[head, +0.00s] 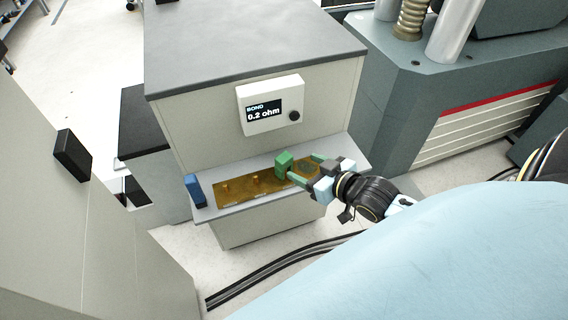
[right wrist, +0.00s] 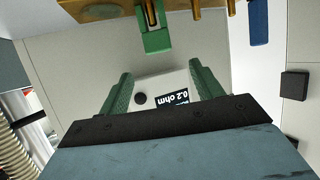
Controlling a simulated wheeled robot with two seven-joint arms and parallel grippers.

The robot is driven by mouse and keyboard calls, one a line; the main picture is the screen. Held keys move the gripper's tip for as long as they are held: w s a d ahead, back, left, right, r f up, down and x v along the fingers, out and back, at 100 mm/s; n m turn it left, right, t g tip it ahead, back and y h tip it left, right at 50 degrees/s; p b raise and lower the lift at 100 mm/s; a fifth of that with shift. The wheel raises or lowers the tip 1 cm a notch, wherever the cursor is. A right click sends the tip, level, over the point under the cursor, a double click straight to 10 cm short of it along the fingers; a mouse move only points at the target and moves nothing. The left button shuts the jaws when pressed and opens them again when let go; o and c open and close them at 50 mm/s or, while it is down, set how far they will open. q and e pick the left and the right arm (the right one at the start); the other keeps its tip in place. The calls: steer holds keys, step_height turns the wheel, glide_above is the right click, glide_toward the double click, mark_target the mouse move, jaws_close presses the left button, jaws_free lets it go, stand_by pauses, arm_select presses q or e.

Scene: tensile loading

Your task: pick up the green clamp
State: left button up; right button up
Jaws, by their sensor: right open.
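The green clamp (head: 284,162) stands at the right part of the brass bar (head: 235,192), on the shelf of the grey cabinet. In the right wrist view the green clamp (right wrist: 154,30) is at the top, just beyond and between the fingertips. My right gripper (head: 305,167) is open, with its green fingers pointing left at the clamp. In the right wrist view its fingers (right wrist: 161,82) are spread and nothing is between them. Whether a finger touches the clamp I cannot tell. My left gripper is not in view.
A blue block-like piece (head: 194,190) stands at the shelf's left end. A white meter (head: 270,104) reading "BOND 0.2 ohm" is fixed on the cabinet (head: 250,40) above the shelf. A large grey machine (head: 450,90) stands at right. Black cables (head: 280,268) run along the floor.

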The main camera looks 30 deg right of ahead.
mark_target(280, 156)
steer(key=b+x, duration=0.1)
steer(key=x, duration=0.5)
steer(key=shift+w+f, duration=0.1)
steer(key=shift+f, duration=0.05)
steer(key=x, duration=0.2)
steer(key=b+x, duration=0.1)
steer(key=x, duration=0.1)
steer(key=shift+w+f+b, duration=0.25)
steer(key=shift+f+b, duration=0.05)
steer(key=shift+f, duration=0.1)
steer(key=shift+w+f, duration=0.1)
steer(key=shift+w, duration=0.15)
steer(key=c, duration=0.9)
steer(key=shift+c, duration=1.4)
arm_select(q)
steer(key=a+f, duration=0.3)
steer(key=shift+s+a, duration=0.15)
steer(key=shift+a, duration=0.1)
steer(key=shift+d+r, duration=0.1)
